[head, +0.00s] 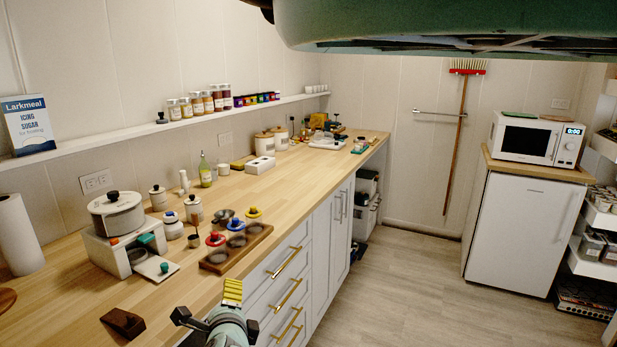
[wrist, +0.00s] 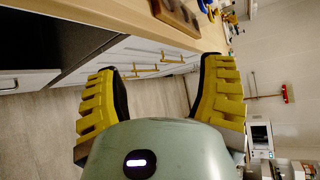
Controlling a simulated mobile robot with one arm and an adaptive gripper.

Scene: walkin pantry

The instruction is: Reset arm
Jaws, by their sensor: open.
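My gripper (wrist: 160,98) shows in the wrist view with its two yellow ribbed fingers wide apart and nothing between them. Behind the fingers lie the white cabinet fronts with brass handles (wrist: 155,65) and the grey floor. In the head view a yellow fingertip of my gripper (head: 232,292) shows at the bottom, in front of the counter's front edge.
The wooden counter (head: 290,190) holds a grinder-like pot (head: 117,213), a dark wooden block (head: 123,322) and a brown tray (head: 235,250) with colored-knob items. A white fridge (head: 520,230) with a microwave (head: 535,138) stands at right. The floor (head: 390,290) between is clear.

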